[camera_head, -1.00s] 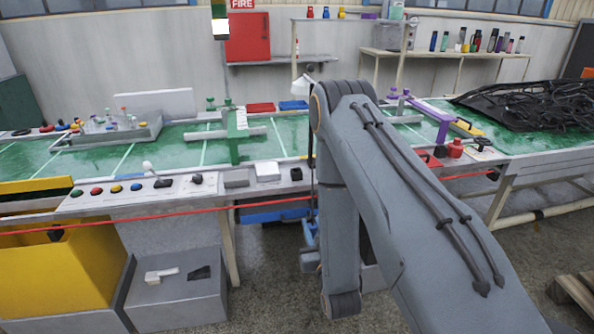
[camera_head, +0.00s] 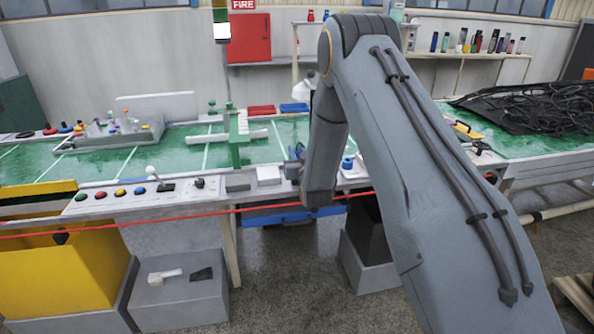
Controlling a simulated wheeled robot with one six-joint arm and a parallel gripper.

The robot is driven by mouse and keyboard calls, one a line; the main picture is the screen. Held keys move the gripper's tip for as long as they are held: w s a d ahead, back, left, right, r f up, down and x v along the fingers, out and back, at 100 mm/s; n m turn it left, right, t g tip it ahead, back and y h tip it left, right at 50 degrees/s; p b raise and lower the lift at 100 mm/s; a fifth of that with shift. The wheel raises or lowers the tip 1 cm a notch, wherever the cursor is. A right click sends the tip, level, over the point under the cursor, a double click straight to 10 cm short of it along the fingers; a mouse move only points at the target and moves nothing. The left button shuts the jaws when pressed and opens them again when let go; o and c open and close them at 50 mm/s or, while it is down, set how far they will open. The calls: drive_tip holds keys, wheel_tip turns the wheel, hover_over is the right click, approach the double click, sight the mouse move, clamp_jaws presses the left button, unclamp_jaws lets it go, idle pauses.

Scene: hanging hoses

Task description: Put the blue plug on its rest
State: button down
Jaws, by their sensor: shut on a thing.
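My gripper (camera_head: 293,164) is at the end of my arm, by the front edge of the green table. It is small and partly hidden by my wrist. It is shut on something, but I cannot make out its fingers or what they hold. Small bluish parts show there, and I cannot tell whether they are the blue plug or the gripper itself. A small blue knob-like thing (camera_head: 347,163) sits on a white base just right of my wrist, on the table's front ledge. I cannot tell whether it is the plug or its rest.
A green stand (camera_head: 238,135) with a pale bar is on the green table (camera_head: 175,150). A white box (camera_head: 268,175) and a row of coloured buttons (camera_head: 120,190) lie along the front ledge. Black hoses (camera_head: 535,110) are heaped at right. My arm hides the right-middle of the table.

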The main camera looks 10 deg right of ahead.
drive_tip(key=shift+f+p, duration=0.45)
drive_tip(key=shift+f, duration=2.7)
drive_tip(key=shift+f, duration=0.2)
drive_tip(key=c, duration=1.5)
unclamp_jaws()
drive_tip(key=shift+c, duration=0.2)
drive_tip(key=shift+r, duration=0.1)
